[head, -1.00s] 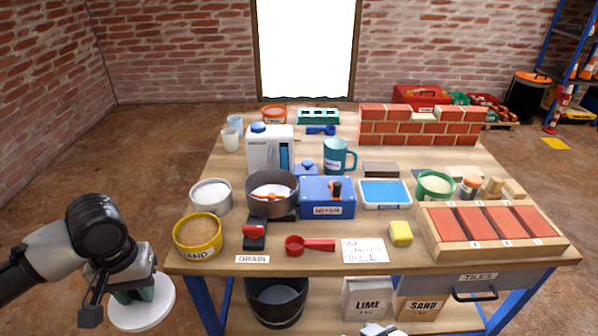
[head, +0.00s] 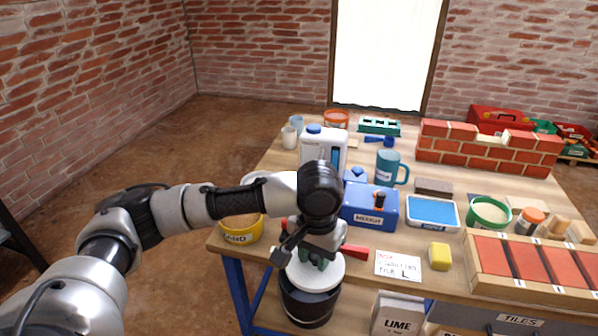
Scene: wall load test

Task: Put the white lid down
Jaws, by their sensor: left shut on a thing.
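My left gripper (head: 318,258) is shut on the white lid (head: 328,277). It holds the round lid roughly level near the front edge of the workbench (head: 385,282). I cannot tell the gap between the lid and the bench edge. My arm hides the grey pot, the drain and most of the red scoop (head: 355,251). My right gripper is not in view.
The yellow sand tub (head: 240,232) stands left of my gripper. The blue mixer box (head: 370,206), a blue tray (head: 432,212), a paper note (head: 398,264) and a yellow sponge (head: 439,256) lie to the right. Bare wood shows around the note.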

